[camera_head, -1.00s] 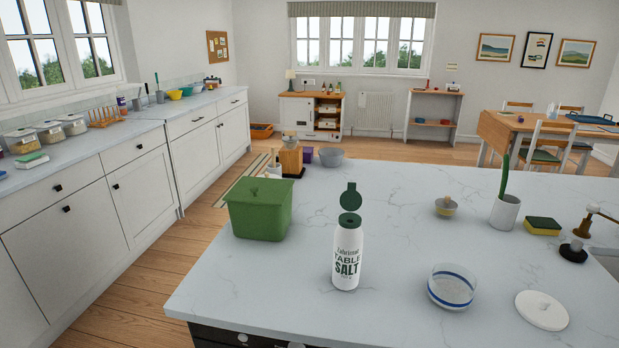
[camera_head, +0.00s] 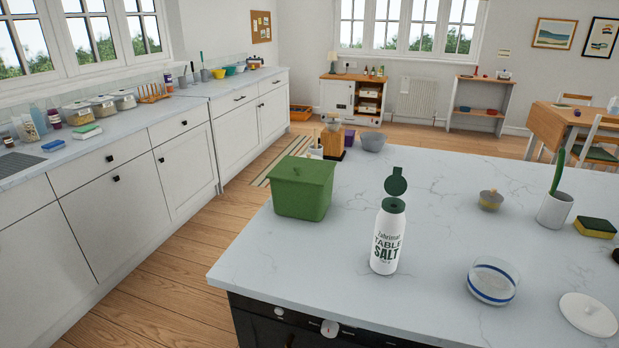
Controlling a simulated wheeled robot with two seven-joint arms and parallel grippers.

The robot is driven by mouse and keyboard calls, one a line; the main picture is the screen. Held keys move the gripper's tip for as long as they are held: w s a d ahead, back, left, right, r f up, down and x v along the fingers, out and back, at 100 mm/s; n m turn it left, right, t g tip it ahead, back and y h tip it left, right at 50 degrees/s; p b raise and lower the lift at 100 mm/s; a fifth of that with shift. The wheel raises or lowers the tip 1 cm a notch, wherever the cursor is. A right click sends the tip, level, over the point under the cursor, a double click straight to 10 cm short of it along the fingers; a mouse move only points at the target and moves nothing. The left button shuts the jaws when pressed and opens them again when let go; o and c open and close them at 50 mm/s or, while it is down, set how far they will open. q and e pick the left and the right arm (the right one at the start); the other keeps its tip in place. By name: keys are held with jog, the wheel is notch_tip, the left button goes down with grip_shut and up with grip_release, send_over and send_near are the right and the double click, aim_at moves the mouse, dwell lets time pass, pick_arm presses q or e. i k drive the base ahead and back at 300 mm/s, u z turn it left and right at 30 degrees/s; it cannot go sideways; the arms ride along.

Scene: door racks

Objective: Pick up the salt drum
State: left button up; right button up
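The salt drum (camera_head: 387,243) is a white bottle with dark green "TABLE SALT" lettering. It stands upright on the white marble island top (camera_head: 330,245), near the front edge. Neither of my grippers shows in the head view.
A green lidded bin (camera_head: 302,189) stands left of the drum.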

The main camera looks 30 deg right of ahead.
aim_at(389, 222)
jog(key=u, duration=1.05)
jog(key=i, duration=3.1)
jog(key=z, duration=2.3)
jog(key=i, duration=2.45)
jog(key=z, duration=3.7)
